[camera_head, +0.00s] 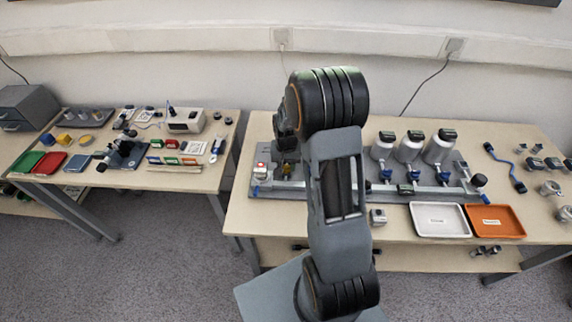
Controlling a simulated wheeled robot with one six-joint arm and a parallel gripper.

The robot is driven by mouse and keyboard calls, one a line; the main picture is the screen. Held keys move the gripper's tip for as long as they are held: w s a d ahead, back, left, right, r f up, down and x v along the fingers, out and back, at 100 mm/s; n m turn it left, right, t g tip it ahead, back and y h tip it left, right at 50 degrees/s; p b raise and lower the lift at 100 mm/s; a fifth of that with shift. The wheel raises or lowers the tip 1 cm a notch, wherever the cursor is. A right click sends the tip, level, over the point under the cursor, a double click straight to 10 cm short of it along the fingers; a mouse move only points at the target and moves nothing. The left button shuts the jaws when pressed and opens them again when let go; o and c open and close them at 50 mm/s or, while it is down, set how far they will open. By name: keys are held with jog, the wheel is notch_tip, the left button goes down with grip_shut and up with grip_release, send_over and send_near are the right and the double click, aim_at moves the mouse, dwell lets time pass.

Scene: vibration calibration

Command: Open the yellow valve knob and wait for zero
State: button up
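My arm stands in the middle of the view and reaches over the right table (395,240). Its far end, with my gripper (286,150), is small and dark, mostly behind the arm's upper joint, above the left part of a grey valve manifold (430,190). I cannot see whether the fingers are open or shut, or whether they touch anything. The manifold carries several blue valve handles, and grey canisters with dark gauges (438,150) stand behind it.
A white tray (438,233) and an orange tray (497,233) lie at the right table's front edge. A small grey box (378,216) is beside them. Blue-ended hose (505,167) and fittings lie at right. The left table (190,180) holds instruments and coloured trays, across a gap.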

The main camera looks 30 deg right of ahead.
jog(key=c, duration=0.4)
jog(key=m, duration=0.7)
jog(key=shift+m+b, duration=0.4)
jog(key=m, duration=1)
jog(key=shift+b, duration=0.3)
